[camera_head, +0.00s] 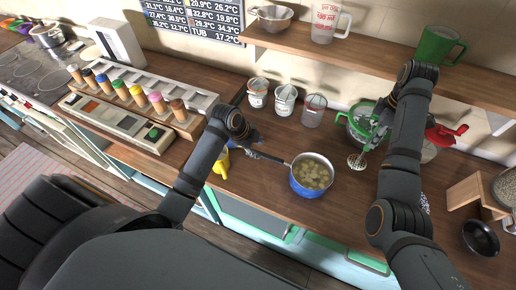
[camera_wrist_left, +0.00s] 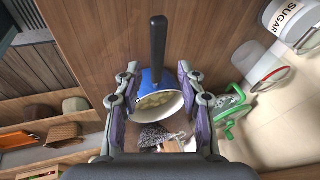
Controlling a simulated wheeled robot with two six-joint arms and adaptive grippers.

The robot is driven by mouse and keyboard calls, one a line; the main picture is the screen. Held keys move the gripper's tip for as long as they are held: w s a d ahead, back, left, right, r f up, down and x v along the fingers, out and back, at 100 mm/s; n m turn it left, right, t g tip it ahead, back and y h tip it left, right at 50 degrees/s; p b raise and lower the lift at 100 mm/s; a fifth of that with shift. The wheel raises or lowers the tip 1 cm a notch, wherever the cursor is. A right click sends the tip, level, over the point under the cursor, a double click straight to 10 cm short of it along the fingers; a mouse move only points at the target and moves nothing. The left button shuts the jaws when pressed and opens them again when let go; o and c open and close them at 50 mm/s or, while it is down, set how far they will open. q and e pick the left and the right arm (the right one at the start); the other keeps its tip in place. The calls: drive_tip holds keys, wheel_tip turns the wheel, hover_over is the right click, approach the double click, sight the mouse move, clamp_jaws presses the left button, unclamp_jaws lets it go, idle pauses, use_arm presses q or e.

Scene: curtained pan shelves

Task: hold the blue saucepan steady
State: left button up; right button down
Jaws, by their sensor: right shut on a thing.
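The blue saucepan (camera_head: 296,187) stands upright on the wooden counter with pale chunks inside. Its black handle (camera_head: 270,156) points left towards my left gripper (camera_head: 250,143). In the left wrist view, the saucepan (camera_wrist_left: 150,78) and its black handle (camera_wrist_left: 157,35) show between the fingers of my left gripper (camera_wrist_left: 158,70). Those fingers are open, with gaps on both sides of the handle. My right gripper (camera_head: 380,118) is shut on a utensil with a round perforated metal head (camera_head: 357,162), right of the saucepan and apart from it. The arm partly hides the grip.
A black bowl (camera_head: 480,238) and wooden stand (camera_head: 468,193) are at right. The counter just behind the saucepan is clear.

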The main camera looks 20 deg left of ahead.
sight(264, 156)
use_arm(q)
drive_tip(key=shift+s+d+x, duration=0.1)
drive_tip(key=shift+d+x, duration=0.05)
drive_tip(key=shift+x, duration=1.35)
drive_tip(key=shift+s+d+x, duration=0.1)
drive_tip(key=shift+d+x, duration=0.05)
drive_tip(key=shift+x, duration=1.35)
drive_tip(key=shift+s+d+x, duration=0.1)
drive_tip(key=shift+d+x, duration=0.1)
drive_tip(key=shift+x, duration=1.3)
drive_tip(key=shift+c, duration=0.3)
clamp_jaws()
drive_tip(key=shift+r, duration=0.1)
